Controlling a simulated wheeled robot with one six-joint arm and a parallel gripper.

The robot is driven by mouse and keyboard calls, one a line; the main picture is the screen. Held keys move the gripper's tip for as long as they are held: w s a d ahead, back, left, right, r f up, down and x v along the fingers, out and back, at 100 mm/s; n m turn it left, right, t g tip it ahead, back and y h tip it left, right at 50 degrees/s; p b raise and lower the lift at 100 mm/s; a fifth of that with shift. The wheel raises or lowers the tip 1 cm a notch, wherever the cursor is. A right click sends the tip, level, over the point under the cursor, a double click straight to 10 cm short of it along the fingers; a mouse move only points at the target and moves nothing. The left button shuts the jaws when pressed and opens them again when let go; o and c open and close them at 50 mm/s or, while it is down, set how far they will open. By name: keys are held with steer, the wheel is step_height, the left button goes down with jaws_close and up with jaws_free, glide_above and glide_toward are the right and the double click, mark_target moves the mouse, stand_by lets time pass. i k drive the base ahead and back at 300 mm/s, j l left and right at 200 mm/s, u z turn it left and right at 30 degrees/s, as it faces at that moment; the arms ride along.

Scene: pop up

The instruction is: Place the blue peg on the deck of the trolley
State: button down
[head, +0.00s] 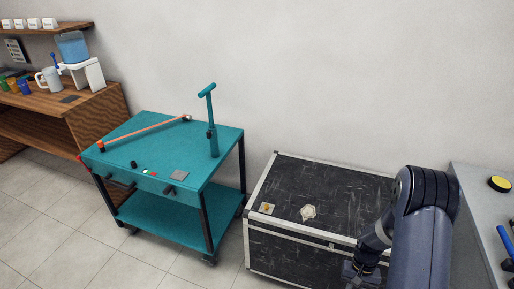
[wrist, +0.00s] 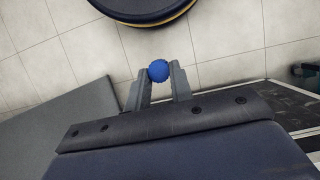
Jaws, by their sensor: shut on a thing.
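The blue peg (wrist: 158,71) shows in the wrist view as a round blue end held between the two fingertips of my gripper (wrist: 159,84). The rest of the peg is hidden or seen end-on. In the head view my gripper (head: 362,275) is low at the right, in front of the black case, and the peg is not visible there. The teal trolley (head: 150,159) stands left of centre in the head view, well to the left of my gripper. It has a top surface and a lower shelf (head: 165,222).
On the trolley top are a teal upright pump (head: 212,135), an orange rod (head: 145,132), a grey plate (head: 179,175) and small pieces. A black case (head: 330,200) stands between trolley and arm. A grey table (head: 480,200) is at right, a wooden shelf (head: 95,115) at left.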

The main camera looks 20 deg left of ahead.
mark_target(137, 147)
steer(key=j+u, duration=0.15)
steer(key=j, duration=0.85)
steer(key=i+j+u, duration=0.1)
steer(key=j, duration=0.95)
